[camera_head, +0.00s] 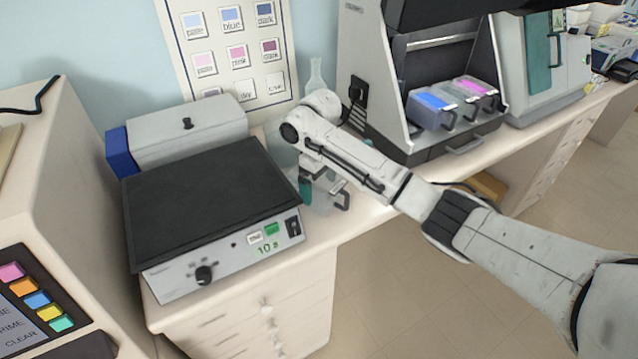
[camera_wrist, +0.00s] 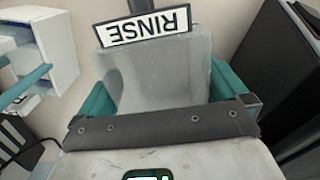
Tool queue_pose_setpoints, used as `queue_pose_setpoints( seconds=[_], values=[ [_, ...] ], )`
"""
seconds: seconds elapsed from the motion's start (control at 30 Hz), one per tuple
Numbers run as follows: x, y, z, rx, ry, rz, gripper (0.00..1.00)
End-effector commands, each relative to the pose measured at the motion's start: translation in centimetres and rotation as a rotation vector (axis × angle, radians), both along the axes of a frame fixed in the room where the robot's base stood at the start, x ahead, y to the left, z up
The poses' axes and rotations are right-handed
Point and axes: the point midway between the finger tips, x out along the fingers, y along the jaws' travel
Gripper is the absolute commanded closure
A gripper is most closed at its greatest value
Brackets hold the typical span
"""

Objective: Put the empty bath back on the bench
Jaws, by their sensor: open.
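A clear, empty-looking bath (camera_head: 322,204) with a dark handle stands on the bench (camera_head: 362,212), just right of the black-topped plate device. My arm covers much of it in the head view. In the wrist view the bath (camera_wrist: 155,80) is a translucent box with an upside-down RINSE label. My gripper (camera_wrist: 162,92) is open, with one teal finger on each side of the bath; I cannot tell whether the fingers touch it. In the head view my gripper (camera_head: 318,185) points down at the bath, and one teal finger shows at its left.
The black-topped device (camera_head: 210,205) is close on the left, with a grey box (camera_head: 180,135) behind it. A hooded cabinet (camera_head: 372,85) on the right holds a blue bath (camera_head: 432,108) and a pink bath (camera_head: 472,93). A glass flask (camera_head: 316,75) stands by the wall.

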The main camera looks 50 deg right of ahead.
Motion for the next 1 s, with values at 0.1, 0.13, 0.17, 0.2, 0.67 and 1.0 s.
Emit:
queue_pose_setpoints(
  seconds=[0.1,0.13,0.17,0.2,0.67,1.0],
  values=[
    [0.1,0.0,1.3,-0.001,-0.004,0.001,0.0],
    [0.1,0.0,1.8,-0.001,-0.004,0.001,0.0],
    [0.1,0.0,2.3,-0.001,-0.004,0.001,0.0],
    [0.1,0.0,3.1,0.0,-0.005,0.001,0.0],
    [0.1,-0.1,11.5,-0.002,-0.002,-0.001,0.0],
    [0.0,0.0,12.0,0.001,-0.001,0.0,0.0]
  ],
)
